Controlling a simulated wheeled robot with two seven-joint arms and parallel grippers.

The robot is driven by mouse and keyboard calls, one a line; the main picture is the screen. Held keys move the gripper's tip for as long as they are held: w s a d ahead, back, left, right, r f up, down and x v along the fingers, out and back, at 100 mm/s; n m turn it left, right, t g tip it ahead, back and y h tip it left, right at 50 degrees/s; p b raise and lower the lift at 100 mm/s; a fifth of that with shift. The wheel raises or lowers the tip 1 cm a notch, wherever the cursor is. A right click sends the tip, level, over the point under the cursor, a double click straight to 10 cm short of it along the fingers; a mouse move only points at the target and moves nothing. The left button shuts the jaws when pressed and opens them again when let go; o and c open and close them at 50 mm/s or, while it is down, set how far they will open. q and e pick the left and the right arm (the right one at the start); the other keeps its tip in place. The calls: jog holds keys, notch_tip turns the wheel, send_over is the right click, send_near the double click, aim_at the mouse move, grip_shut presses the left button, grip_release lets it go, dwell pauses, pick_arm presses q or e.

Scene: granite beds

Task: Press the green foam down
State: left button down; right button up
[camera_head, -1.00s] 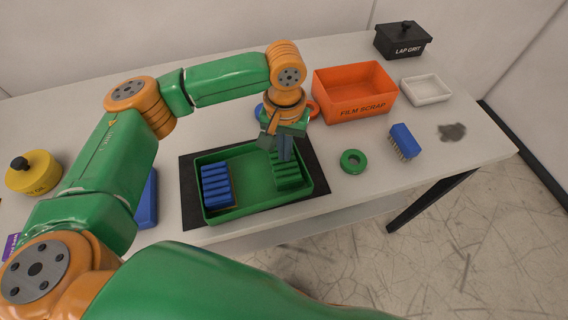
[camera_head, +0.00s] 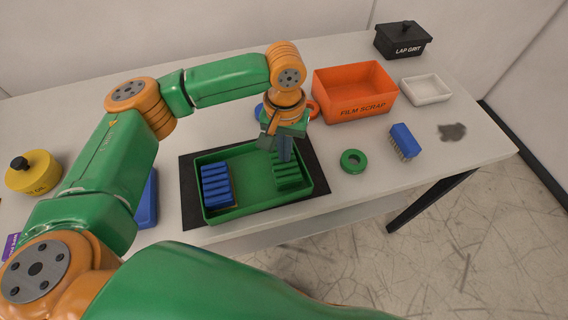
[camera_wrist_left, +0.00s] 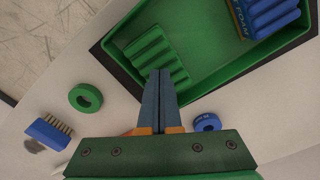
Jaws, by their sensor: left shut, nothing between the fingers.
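The green foam (camera_head: 287,177) is a ribbed block lying in the right end of the green tray (camera_head: 244,206). It also shows in the left wrist view (camera_wrist_left: 158,52). My left gripper (camera_head: 285,157) points down over the green foam, its fingers shut and empty. The fingertips (camera_wrist_left: 160,73) overlap the foam's near edge in the left wrist view; I cannot tell whether they touch it. A blue ribbed foam block (camera_head: 217,186) lies in the tray's left end. My right gripper does not show.
The tray sits on a black mat (camera_head: 318,190). To its right are a green ring (camera_head: 353,161) and a blue brush (camera_head: 403,141). The orange film scrap bin (camera_head: 354,92), white dish (camera_head: 426,89) and black lap grit box (camera_head: 402,40) stand behind. A yellow container (camera_head: 34,173) is at left.

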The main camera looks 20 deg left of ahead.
pick_arm(q)
jog(key=shift+f, duration=0.7)
jog(key=shift+s+p, duration=0.1)
jog(key=shift+p, duration=0.4)
dwell(1.9)
dwell(1.8)
notch_tip(320, 180, up, 7)
jog(key=p, duration=0.9)
jog(key=shift+p, duration=0.4)
notch_tip(320, 180, up, 7)
jog(key=b, duration=0.1)
jog(key=shift+b, duration=0.3)
